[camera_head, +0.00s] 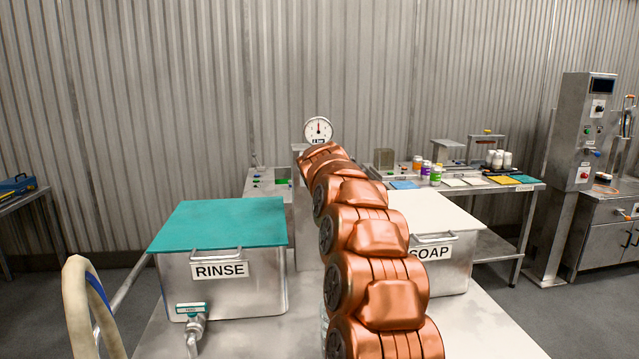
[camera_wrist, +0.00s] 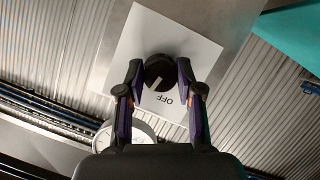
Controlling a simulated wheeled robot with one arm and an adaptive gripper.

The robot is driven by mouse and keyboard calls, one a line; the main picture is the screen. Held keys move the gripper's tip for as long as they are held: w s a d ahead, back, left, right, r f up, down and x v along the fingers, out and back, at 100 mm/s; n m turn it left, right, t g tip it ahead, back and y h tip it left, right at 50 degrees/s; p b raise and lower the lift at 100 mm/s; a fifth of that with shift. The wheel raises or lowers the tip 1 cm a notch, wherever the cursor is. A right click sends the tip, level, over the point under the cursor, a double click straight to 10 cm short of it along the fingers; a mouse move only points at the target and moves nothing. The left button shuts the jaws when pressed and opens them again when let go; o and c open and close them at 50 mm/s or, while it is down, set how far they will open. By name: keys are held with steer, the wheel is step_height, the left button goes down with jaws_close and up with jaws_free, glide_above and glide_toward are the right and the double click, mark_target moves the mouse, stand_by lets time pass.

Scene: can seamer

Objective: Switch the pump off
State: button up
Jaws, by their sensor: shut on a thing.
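A black round pump knob (camera_wrist: 160,71) with a pale pointer mark sits on a white square plate (camera_wrist: 125,62) in the wrist view. The word OFF is printed upside down on the plate, below the knob in the picture. The pointer mark faces down and slightly left, on the OFF side; I cannot tell if it lines up exactly. My gripper (camera_wrist: 161,74) has one finger on each side of the knob and is shut on it. In the head view my copper arm hides the knob and gripper.
A white dial gauge (camera_head: 318,130) stands behind my arm. A RINSE tank (camera_head: 220,293) with a teal lid (camera_head: 222,224) is at left and a SOAP tank (camera_head: 455,262) at right. A hose (camera_head: 78,310) curves at lower left. A side table (camera_head: 520,187) holds bottles and coloured sheets.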

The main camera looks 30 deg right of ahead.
steer(key=shift+f+n+h+b, duration=0.1)
steer(key=shift+n+h+b, duration=0.85)
steer(key=shift+n+b, duration=0.65)
steer(key=shift+f+n+h+b, duration=0.1)
steer(key=shift+n+h+b, duration=0.85)
steer(key=shift+n+b, duration=0.6)
steer(key=shift+a, duration=0.1)
steer(key=o, duration=1.2)
steer(key=shift+r, duration=0.1)
steer(key=shift+c, duration=0.2)
